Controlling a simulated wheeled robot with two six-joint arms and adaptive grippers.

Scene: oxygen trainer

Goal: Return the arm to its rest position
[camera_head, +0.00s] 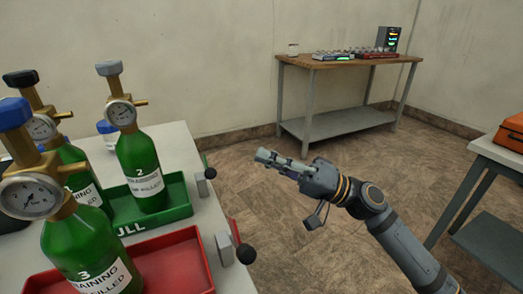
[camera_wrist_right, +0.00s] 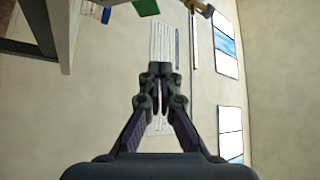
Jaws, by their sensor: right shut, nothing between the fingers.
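My right gripper (camera_head: 270,157) is in the middle of the head view, its arm coming in from the lower right. It is over the open floor, to the right of the table with the green cylinders, and apart from everything. In the right wrist view the fingers (camera_wrist_right: 161,70) meet at the tips with nothing between them. My left gripper does not show in the head view.
A green cylinder marked 2 (camera_head: 140,165) stands in a green tray (camera_head: 178,200). Another, marked 3 (camera_head: 85,245), stands by a red tray (camera_head: 190,265). Black-knobbed levers (camera_head: 246,253) stick out at the table's right edge. A workbench (camera_head: 340,62) stands behind; an orange case (camera_head: 510,133) sits right.

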